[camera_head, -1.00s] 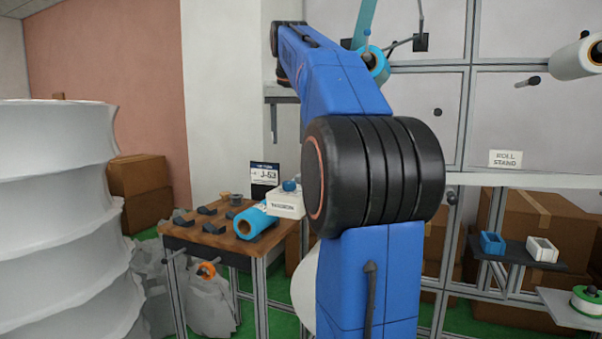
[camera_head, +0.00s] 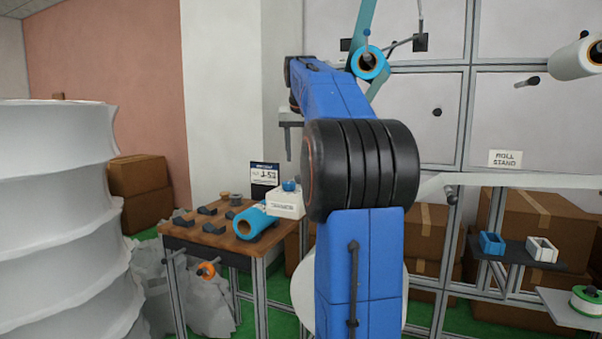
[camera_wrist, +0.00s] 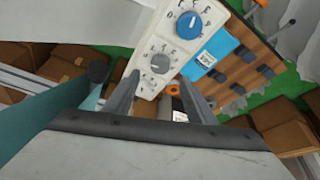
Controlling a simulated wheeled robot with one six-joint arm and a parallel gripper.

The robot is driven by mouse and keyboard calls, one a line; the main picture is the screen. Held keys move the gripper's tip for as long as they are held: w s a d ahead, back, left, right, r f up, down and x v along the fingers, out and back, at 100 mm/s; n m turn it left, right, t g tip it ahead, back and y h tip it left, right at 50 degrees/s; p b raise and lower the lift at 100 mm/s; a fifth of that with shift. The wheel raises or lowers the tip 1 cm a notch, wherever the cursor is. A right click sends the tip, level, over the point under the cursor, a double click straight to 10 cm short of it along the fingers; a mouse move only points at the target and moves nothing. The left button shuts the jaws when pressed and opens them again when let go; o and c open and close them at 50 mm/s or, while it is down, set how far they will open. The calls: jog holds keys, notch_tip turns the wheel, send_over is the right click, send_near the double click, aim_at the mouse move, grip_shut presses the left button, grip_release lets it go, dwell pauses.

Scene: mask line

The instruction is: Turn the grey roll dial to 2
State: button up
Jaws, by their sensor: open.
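The grey roll dial (camera_wrist: 160,64) is on a white panel box (camera_wrist: 214,13), beside a larger blue dial (camera_wrist: 189,25), in the wrist view. Marks ring both dials, but they are too small to read surely. My gripper (camera_wrist: 155,82) is open, with its two fingers below and to either side of the grey dial in the picture. It looks apart from the dial. In the head view the white box (camera_head: 287,204) stands at the right end of the wooden table, with the blue dial on top. My gripper (camera_head: 289,150) hangs above it there; the grey dial cannot be made out.
A tall white stack (camera_head: 55,220) fills the left. Teal film runs over a roller (camera_head: 369,62) behind my arm.

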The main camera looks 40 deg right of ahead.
jog(key=x, duration=0.7)
jog(key=shift+f, duration=0.2)
jog(key=c, duration=1)
